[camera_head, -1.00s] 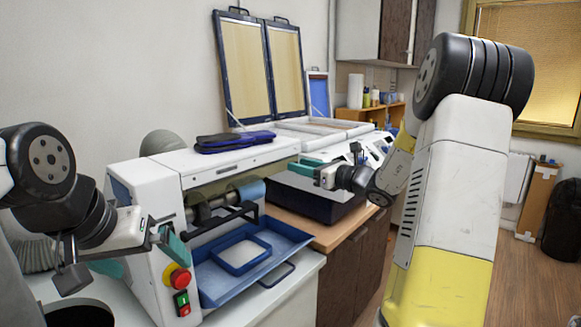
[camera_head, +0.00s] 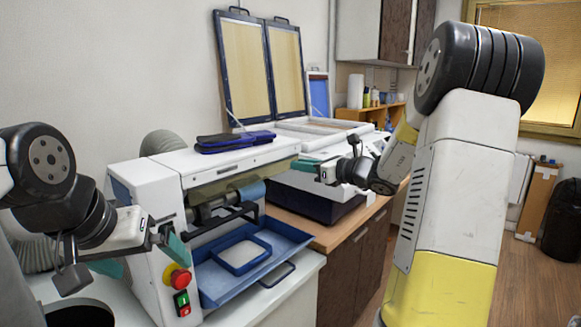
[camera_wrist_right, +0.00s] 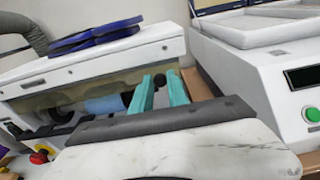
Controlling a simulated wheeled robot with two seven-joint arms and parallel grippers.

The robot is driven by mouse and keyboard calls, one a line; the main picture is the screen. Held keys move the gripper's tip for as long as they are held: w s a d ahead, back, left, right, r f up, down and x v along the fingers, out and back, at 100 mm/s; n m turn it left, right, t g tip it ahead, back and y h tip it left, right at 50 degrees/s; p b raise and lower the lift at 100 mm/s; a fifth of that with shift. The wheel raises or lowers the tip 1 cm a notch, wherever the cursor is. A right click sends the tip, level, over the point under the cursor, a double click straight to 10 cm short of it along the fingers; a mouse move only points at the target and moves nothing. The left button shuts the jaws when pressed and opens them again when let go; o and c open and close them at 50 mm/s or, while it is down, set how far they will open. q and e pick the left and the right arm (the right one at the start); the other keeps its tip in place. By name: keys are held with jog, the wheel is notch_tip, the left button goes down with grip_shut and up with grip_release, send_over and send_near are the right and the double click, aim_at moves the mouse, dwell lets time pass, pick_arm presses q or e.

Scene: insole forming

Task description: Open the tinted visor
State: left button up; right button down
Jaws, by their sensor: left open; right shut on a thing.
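The tinted visor (camera_head: 222,186) is a see-through brownish pane along the front of the white machine (camera_head: 150,195), under its top cover. It looks low over the roller opening, and its tilt is hard to judge. In the right wrist view the visor (camera_wrist_right: 60,80) runs toward my teal fingers. My right gripper (camera_head: 299,164) is at the machine's right front corner, shut on the visor's right edge; the contact itself is mostly hidden. The fingers also show in the right wrist view (camera_wrist_right: 160,80). My left gripper (camera_head: 140,258) is open and empty at the machine's left front.
A red button (camera_head: 180,279) sits on the machine's front, close to my left gripper. A blue tray (camera_head: 218,292) juts out below the opening. Blue insoles (camera_head: 235,141) lie on top. A second white machine (camera_head: 315,175) with a raised framed lid (camera_head: 262,70) stands at the right.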

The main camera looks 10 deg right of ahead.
jog(key=shift+w+a+r+g+h, duration=0.2)
jog(key=shift+r+g+h, duration=0.75)
jog(key=shift+g+h, duration=0.95)
jog(key=shift+w+a+r+g+h, duration=0.2)
jog(key=shift+r+g+h, duration=1)
jog(key=shift+g, duration=1.15)
jog(key=shift+w+a+r+g+h, duration=0.15)
jog(key=shift+r+g+h, duration=0.5)
jog(key=shift+g+h, duration=1.4)
jog(key=shift+g, duration=0.3)
jog(key=c, duration=1.3)
grip_release()
jog(key=shift+w, duration=0.1)
jog(key=shift+r, duration=0.2)
